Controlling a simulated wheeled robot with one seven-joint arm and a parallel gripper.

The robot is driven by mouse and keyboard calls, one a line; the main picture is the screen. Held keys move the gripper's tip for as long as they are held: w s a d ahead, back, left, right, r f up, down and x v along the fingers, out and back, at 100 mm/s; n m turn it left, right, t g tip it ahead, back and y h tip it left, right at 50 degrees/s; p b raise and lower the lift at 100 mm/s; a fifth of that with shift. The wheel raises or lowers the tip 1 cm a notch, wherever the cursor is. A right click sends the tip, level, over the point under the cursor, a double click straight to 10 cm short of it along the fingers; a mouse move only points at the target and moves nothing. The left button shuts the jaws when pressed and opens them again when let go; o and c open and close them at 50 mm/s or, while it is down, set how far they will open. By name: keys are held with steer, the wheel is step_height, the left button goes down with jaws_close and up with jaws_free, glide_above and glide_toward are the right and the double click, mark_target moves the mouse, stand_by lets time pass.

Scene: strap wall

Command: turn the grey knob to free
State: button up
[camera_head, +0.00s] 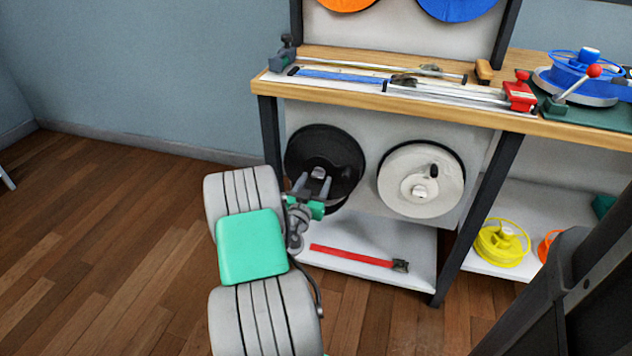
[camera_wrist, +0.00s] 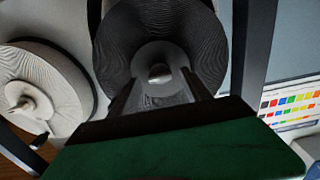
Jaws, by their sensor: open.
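The grey knob (camera_head: 318,172) sits at the hub of a black reel (camera_head: 345,155) on the wall panel under the bench. In the wrist view, the knob (camera_wrist: 159,72) shows at the middle of the black reel (camera_wrist: 125,35). My gripper (camera_head: 314,182) is in front of this hub with its fingers open. In the wrist view, my gripper (camera_wrist: 158,82) has one finger on each side of the knob, with a gap to both. I cannot tell how far the fingertips are from the hub face.
A white reel (camera_head: 395,190) with a dark handle hangs to the right. The bench top (camera_head: 440,105) above holds rails and clamps. A low shelf (camera_head: 420,235) below carries a red strip (camera_head: 350,256). Yellow spool (camera_head: 500,243) stands farther right. The floor at left is clear.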

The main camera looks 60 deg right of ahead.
steer(key=shift+w+d, duration=0.15)
steer(key=shift+d, duration=0.7)
steer(key=shift+c, duration=0.3)
jaws_close()
